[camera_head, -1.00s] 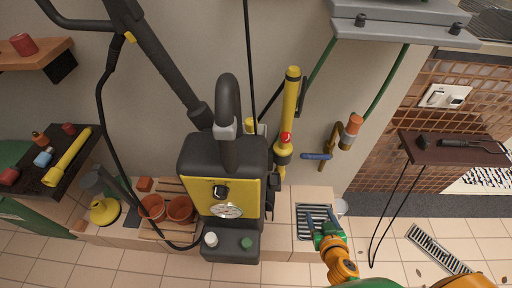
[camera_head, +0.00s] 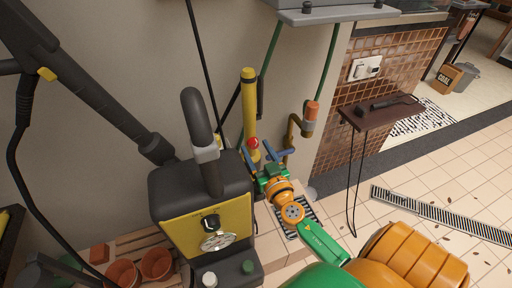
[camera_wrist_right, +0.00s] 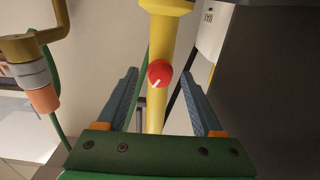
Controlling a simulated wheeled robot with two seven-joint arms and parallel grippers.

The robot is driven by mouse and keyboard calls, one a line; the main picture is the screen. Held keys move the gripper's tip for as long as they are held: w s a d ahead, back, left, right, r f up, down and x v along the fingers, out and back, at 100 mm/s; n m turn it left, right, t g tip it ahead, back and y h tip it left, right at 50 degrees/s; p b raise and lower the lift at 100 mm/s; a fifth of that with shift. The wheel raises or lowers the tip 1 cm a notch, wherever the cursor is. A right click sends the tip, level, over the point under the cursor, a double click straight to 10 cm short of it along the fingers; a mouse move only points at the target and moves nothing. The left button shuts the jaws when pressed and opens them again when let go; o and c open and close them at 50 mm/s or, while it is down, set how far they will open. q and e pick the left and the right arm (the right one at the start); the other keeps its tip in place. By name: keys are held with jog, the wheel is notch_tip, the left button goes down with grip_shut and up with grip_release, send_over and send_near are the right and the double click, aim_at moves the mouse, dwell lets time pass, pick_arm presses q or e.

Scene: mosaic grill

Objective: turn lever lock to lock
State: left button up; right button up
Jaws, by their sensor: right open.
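A round red knob (camera_head: 253,142) with a white mark sits on an upright yellow tube (camera_head: 249,105) by the wall. I take this knob to be the lever lock. In the right wrist view the knob (camera_wrist_right: 160,73) shows between the two fingers, with its white mark pointing down and left. My right gripper (camera_head: 262,153) is just in front of and below the knob in the head view. The gripper (camera_wrist_right: 159,82) is open, with blue-grey fingers either side of the yellow tube. My left gripper is not in view.
A black and yellow machine (camera_head: 204,205) stands close on the left. A brass tap (camera_head: 290,132) with an orange fitting (camera_head: 312,110) is just right of my gripper. A dark shelf (camera_head: 382,114) hangs farther right. Open tiled floor lies at the right.

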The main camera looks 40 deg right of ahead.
jog(key=shift+w, duration=0.15)
grip_shut()
dwell(0.4)
jog(key=n+b, duration=0.1)
jog(key=n, duration=0.1)
jog(key=shift+n, duration=0.3)
jog(key=n, duration=0.2)
jog(key=shift+n, duration=0.3)
jog(key=n, duration=0.6)
jog(key=shift+d, duration=0.1)
jog(key=shift+n, duration=0.4)
